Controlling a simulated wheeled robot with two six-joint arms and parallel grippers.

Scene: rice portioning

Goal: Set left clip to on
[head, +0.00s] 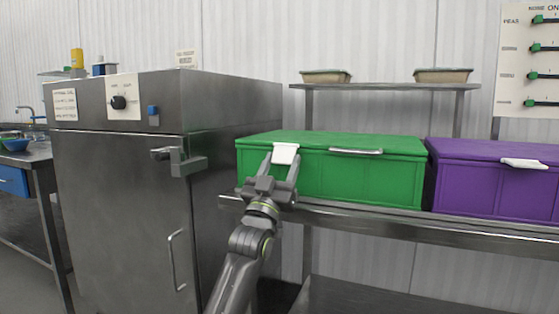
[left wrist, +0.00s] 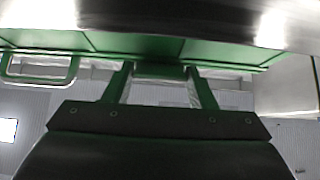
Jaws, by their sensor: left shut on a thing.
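A green box (head: 375,172) with a closed lid sits on a steel shelf. A white clip (head: 285,153) is on the left of its front, at the lid's edge, tilted outward. A metal handle (head: 356,151) is to the right of the clip. My left gripper (head: 281,170) is at the box front, its two fingers on either side of the clip and shut on it. In the left wrist view the fingers (left wrist: 160,90) flank a pale piece against the green box; its exact contact is hard to see. My right gripper is not in view.
A steel cabinet (head: 120,210) with a dial and protruding latch stands close left of my left arm. A purple box (head: 490,180) with a white clip (head: 524,163) is to the right. Trays (head: 326,76) rest on the upper shelf. A slider board (head: 530,60) hangs at upper right.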

